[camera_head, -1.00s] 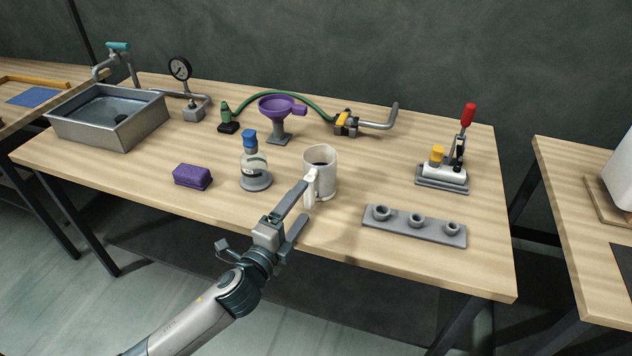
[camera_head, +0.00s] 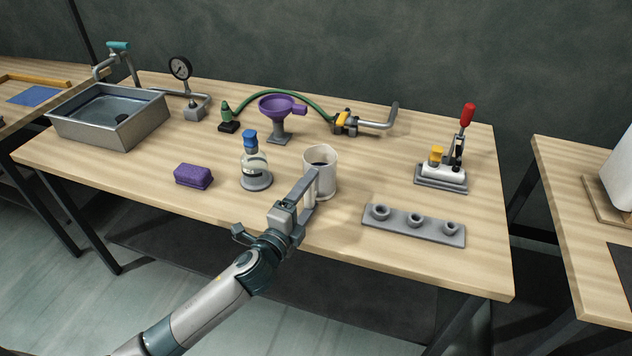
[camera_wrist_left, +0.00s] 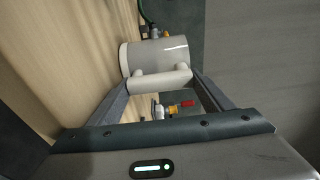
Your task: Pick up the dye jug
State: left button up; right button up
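The dye jug is a white mug-like jug (camera_head: 322,168) with dark liquid inside, upright on the table in the head view. In the left wrist view the jug (camera_wrist_left: 160,54) shows with its handle (camera_wrist_left: 160,80) toward me. My left gripper (camera_head: 314,188) is at the handle side of the jug. In the left wrist view its fingers (camera_wrist_left: 160,84) are apart, one on each side of the handle, with gaps still showing near the palm. I cannot tell whether the fingertips touch the handle. My right gripper is not in view.
A glass bottle with blue cap (camera_head: 254,165) and a purple sponge (camera_head: 193,176) stand left of the jug. A grey rack with holes (camera_head: 414,225) lies to the right. A purple funnel (camera_head: 280,108) stands behind.

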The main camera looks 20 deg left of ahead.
pick_arm(q)
jog(key=c, duration=1.5)
jog(key=shift+r, duration=0.1)
jog(key=shift+r, duration=0.1)
jog(key=shift+r, duration=0.6)
notch_tip(320, 180, up, 2)
jog(key=shift+r, duration=0.2)
jog(key=s+d+r, duration=0.1)
jog(key=d+r, duration=0.1)
jog(key=d, duration=0.1)
jog(key=s+d+r, duration=0.1)
jog(key=d+r, duration=0.1)
jog(key=d, duration=0.2)
jog(key=s+d+r, duration=0.1)
jog(key=d+r, duration=0.2)
jog(key=d, duration=0.1)
jog(key=shift+s+r, duration=0.1)
jog(key=shift+s, duration=0.2)
jog(key=o, duration=1.2)
jog(key=c, duration=1)
